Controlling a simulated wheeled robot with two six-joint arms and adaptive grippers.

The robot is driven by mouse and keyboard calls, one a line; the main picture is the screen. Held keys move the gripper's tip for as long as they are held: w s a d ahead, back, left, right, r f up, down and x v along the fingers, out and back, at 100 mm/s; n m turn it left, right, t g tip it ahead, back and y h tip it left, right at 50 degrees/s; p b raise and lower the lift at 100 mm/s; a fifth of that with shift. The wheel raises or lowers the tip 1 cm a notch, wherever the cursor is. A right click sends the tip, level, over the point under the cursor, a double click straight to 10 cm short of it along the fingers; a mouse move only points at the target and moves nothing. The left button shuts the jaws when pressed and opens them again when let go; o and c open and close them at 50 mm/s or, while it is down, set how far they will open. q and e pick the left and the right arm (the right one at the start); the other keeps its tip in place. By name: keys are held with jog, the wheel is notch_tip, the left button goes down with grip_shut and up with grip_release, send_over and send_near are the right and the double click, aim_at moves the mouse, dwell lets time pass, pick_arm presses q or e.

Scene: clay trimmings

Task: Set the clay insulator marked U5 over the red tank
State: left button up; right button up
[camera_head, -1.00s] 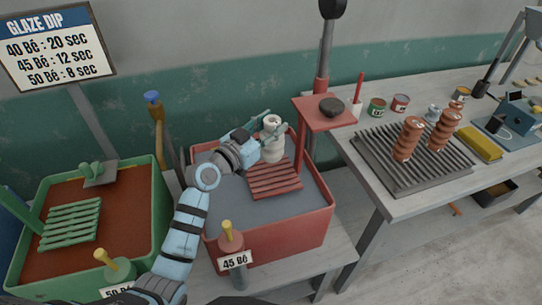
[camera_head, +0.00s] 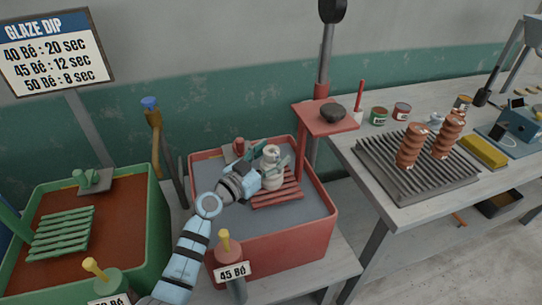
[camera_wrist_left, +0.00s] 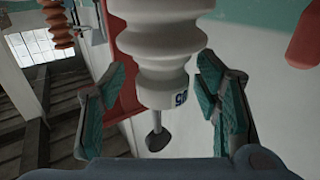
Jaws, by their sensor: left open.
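A pale white ribbed insulator (camera_head: 271,176) is upright at the far part of the red slatted rack (camera_head: 277,200) in the red tank (camera_head: 280,245), which is labelled 45 Bé. My left gripper (camera_head: 269,162) is around it, open. In the left wrist view the teal fingers (camera_wrist_left: 160,88) stand on either side of the insulator (camera_wrist_left: 162,48), with a gap visible on each side. A blue mark (camera_wrist_left: 180,97) shows on its lower band, turned and hard to read. The contact of its base with the slats is partly hidden. My right gripper is out of view.
A green tank (camera_head: 155,215) with a green rack stands at left. A red post carries a small shelf (camera_head: 318,118) beside the red tank. Terracotta insulators (camera_head: 412,147) stand on a ridged board (camera_head: 425,185) on the right-hand table. A sign (camera_head: 55,50) lists dip times.

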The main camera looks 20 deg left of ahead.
pick_arm(q)
jog(key=v, duration=1.2)
jog(key=shift+r, duration=0.15)
